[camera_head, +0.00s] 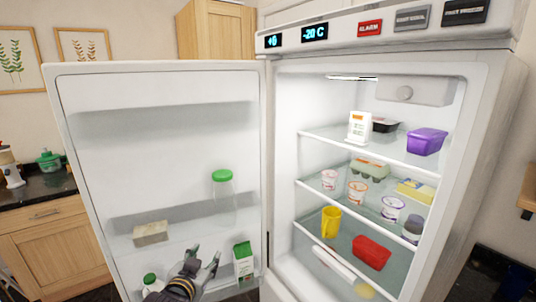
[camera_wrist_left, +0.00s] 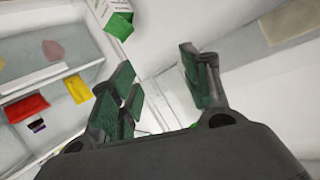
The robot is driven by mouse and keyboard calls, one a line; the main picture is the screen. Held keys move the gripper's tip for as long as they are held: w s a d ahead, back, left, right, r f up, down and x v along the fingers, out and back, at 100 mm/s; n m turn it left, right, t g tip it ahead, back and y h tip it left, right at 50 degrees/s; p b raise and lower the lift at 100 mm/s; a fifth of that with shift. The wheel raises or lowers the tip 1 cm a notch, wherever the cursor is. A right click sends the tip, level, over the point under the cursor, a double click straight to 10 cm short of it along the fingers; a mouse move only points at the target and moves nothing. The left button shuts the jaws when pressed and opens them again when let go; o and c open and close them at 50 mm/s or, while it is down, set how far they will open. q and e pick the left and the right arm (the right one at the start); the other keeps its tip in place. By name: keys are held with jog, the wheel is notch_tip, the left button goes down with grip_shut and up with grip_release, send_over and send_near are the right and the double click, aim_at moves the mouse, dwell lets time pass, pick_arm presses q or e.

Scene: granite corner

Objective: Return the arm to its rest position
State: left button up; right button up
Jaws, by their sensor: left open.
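My left gripper (camera_head: 204,257) is in front of the open fridge door (camera_head: 160,88), near its lower shelf. Its fingers are apart with nothing between them. In the left wrist view, the dark green finger pads of the left gripper (camera_wrist_left: 155,62) stand apart. A green and white carton (camera_head: 243,261) stands on the door's bottom shelf, just right of the gripper. The carton also shows in the left wrist view (camera_wrist_left: 121,18), beyond the fingers. A white bottle with a green cap (camera_head: 152,284) is just left of the gripper, partly cut off. My right gripper is not in view.
The fridge (camera_head: 283,95) holds a yellow cup (camera_head: 330,222), a red container (camera_head: 371,251), a purple container (camera_head: 426,141) and several tubs. A green-lidded jar (camera_head: 222,182) and a beige block (camera_head: 150,233) are on the door. A dark counter (camera_head: 40,187) stands left.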

pick_arm(q)
jog(key=s+a+f+n+g, duration=0.3)
jog(key=s+f+g, duration=0.7)
jog(key=s+f, duration=1.1)
jog(key=s+a+f+m+g, duration=0.1)
jog(key=s+f, duration=0.1)
jog(key=f, duration=1.4)
jog(key=s+a+f+m+g, duration=0.1)
jog(key=s+f, duration=0.1)
jog(key=f, duration=1.4)
jog(key=s+a+f, duration=0.1)
jog(key=s+f, duration=0.9)
jog(key=s, duration=0.1)
jog(key=s+a+f, duration=0.2)
jog(key=s+f, duration=0.8)
jog(key=s, duration=0.1)
jog(key=shift+a+g+y, duration=0.25)
jog(key=shift+g+y, duration=0.15)
